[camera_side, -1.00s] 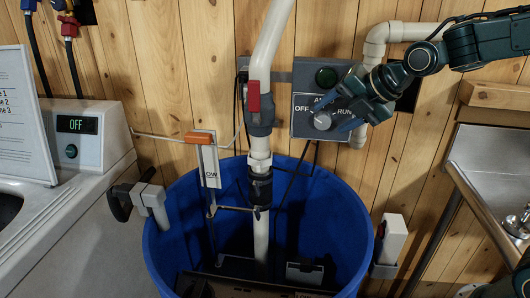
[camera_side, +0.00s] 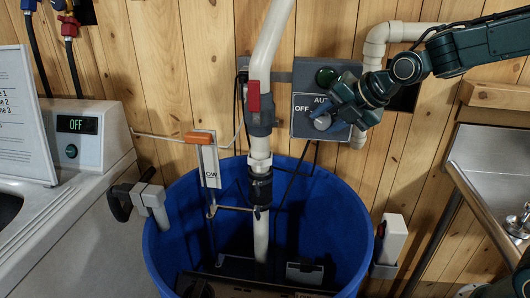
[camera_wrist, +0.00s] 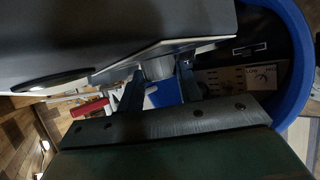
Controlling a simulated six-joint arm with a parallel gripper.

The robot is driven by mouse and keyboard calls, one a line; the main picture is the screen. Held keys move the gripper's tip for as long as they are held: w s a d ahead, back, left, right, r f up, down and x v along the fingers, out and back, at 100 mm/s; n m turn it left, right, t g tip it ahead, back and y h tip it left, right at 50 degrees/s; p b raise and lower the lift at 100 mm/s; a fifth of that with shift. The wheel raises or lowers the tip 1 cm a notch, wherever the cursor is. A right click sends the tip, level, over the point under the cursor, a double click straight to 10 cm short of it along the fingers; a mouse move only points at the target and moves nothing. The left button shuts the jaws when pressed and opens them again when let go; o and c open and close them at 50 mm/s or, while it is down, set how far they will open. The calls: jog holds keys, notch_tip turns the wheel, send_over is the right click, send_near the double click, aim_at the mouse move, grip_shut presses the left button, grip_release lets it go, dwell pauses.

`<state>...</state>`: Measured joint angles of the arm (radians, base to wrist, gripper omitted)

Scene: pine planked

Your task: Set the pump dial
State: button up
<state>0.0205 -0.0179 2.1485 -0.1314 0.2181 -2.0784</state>
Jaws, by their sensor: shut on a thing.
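The pump dial (camera_side: 322,121) is a round grey knob low on the grey control panel (camera_side: 303,78) on the plank wall. OFF and part of AUTO are readable beside it; the RUN lettering is hidden behind my gripper. My gripper (camera_side: 332,122) reaches in from the right and is shut on the dial. In the wrist view the dial (camera_wrist: 160,69) shows between my two dark fingers (camera_wrist: 160,82). I cannot tell which label the dial points to.
A green lamp (camera_side: 327,76) sits above the dial. A white pipe with a red-handled valve (camera_side: 254,97) runs down left of the panel into a blue tub (camera_side: 340,205). A washer reading OFF (camera_side: 78,124) stands left, a metal sink (camera_side: 495,170) right.

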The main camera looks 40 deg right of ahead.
jog(key=shift+d+t, duration=0.1)
jog(key=shift+t, duration=0.2)
jog(key=shift+s+d+f+m+t+y, duration=0.1)
jog(key=shift+f+m+t+y, duration=0.15)
jog(key=shift+t+y, duration=0.35)
jog(key=shift+s+d+f+m+t+y, duration=0.1)
jog(key=shift+m+t+y, duration=0.25)
jog(key=shift+t+y, duration=0.2)
jog(key=shift+f+m+t+y, duration=0.15)
jog(key=shift+m+t+y, duration=0.25)
jog(key=shift+t, duration=0.5)
jog(key=shift+f+m+t+y, duration=0.1)
jog(key=shift+m+t+y, duration=0.25)
jog(key=shift+t, duration=0.5)
jog(key=shift+t+y, duration=0.3)
jog(key=o, duration=1)
jog(key=shift+r, duration=0.2)
